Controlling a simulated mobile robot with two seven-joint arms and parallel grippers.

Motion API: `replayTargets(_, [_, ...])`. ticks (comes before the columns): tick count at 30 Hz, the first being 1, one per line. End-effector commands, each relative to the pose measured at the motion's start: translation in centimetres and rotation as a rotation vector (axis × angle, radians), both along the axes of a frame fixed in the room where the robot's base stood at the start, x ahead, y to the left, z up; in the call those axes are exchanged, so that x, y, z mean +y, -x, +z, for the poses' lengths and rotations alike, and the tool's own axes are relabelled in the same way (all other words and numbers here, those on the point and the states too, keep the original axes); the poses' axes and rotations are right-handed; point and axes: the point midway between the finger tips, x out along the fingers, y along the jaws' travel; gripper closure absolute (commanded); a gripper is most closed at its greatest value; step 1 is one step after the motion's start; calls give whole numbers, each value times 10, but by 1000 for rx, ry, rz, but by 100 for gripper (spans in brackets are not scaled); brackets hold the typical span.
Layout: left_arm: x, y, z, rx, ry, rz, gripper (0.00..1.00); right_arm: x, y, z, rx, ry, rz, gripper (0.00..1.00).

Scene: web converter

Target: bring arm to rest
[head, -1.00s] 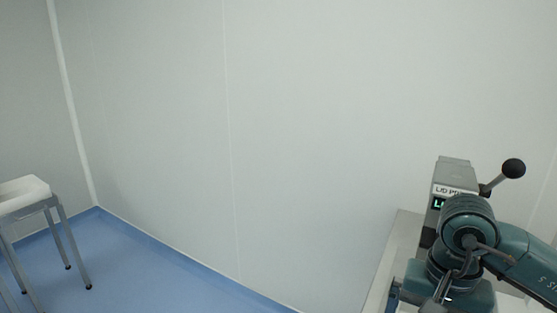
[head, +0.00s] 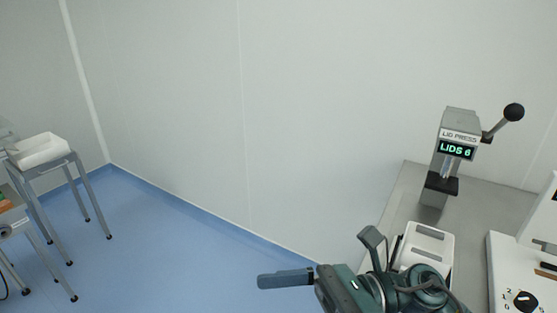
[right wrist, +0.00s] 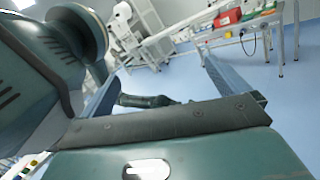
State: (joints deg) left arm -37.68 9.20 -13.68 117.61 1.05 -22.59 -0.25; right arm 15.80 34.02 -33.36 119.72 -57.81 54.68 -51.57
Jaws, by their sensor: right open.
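My right gripper (head: 314,257) is low in the head view, right of centre. Its two fingers are spread wide apart with nothing between them. The right wrist view also shows the open, empty fingers of this gripper (right wrist: 158,65), with blue floor beyond them. In the head view the gripper is over the floor, in front of the grey bench's left edge. My left gripper is not in view.
A grey bench (head: 480,198) stands at right with a lid press (head: 460,135) reading "LIDS 6", a white slotted holder (head: 432,240) and a white machine (head: 507,262). A stand with a white tray (head: 40,150) is at far left. Blue floor (head: 170,235) between is clear.

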Motion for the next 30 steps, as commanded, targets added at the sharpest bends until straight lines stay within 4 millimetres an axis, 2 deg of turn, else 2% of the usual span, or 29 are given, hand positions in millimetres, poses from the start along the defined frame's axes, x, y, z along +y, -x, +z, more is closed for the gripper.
replayTargets(1, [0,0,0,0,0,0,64,1,-12,7,244,-133,-90,0])
replayTargets(2, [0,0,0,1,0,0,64,-2,-22,9,391,-208,-143,0])
replayTargets(5, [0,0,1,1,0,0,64,-25,-60,-6,893,-454,-310,0])
replayTargets(6, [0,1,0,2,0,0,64,-38,-74,-22,1099,-553,-373,0])
replayTargets(8, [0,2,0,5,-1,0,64,-60,-87,-58,1410,-704,-465,0])
replayTargets(9, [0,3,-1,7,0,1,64,-74,-91,-85,1605,-800,-522,0])
replayTargets(11, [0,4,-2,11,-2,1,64,-92,-88,-127,1862,-933,-597,0])
replayTargets(12, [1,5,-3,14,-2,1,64,-102,-82,-155,2015,-1016,-642,0])
replayTargets(15, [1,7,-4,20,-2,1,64,-119,-55,-214,2332,-1201,-739,0])
replayTargets(18, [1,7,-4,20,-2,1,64,-128,-25,-256,2557,-1348,-810,0])
replayTargets(20, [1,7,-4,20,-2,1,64,-131,-10,-273,2649,-1412,-842,0])
replayTargets(21, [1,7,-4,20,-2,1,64,-132,-2,-281,-2637,1415,839,0])
replayTargets(24, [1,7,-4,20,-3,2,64,-133,10,-293,-2559,1386,817,0])
replayTargets(30, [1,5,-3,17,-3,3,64,-133,13,-295,-2541,1379,811,0])
